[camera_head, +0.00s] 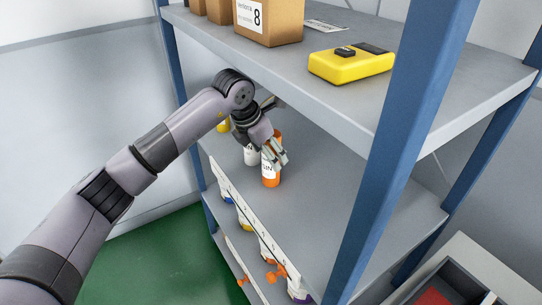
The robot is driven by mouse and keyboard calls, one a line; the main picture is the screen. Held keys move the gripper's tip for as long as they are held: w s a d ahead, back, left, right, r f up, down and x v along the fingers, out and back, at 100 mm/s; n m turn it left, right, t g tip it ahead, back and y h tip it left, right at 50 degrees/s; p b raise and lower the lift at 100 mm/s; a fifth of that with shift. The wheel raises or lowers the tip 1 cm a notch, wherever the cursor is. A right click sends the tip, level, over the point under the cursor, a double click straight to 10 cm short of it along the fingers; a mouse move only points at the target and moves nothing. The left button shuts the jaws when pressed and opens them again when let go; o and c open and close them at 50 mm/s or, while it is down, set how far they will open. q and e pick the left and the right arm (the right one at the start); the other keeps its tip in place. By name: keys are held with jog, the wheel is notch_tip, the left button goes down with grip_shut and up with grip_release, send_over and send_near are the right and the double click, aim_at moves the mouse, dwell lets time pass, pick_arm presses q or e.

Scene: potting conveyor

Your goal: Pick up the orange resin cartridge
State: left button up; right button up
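The orange resin cartridge (271,181) stands upright on the middle shelf (350,200), with a white label on its side. My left gripper (277,157) reaches in under the upper shelf and is at the cartridge's upper part. Its fingers cover part of the label and the upper body. I cannot tell whether the fingers are closed on the cartridge or only around it. My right gripper is not in view.
A white container (250,155) stands close behind the cartridge, and a yellow one (223,126) is farther back. The upper shelf (300,68) overhangs my gripper; it bears a cardboard box (268,28) and a yellow device (350,65). A blue post (400,130) stands right. The middle shelf's right side is clear.

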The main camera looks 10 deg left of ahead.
pick_arm(q)
jog(key=shift+w+d+f+p, duration=0.35)
jog(key=shift+w+f, duration=0.15)
jog(key=shift+f, duration=0.05)
jog(key=shift+c, duration=0.4)
grip_shut()
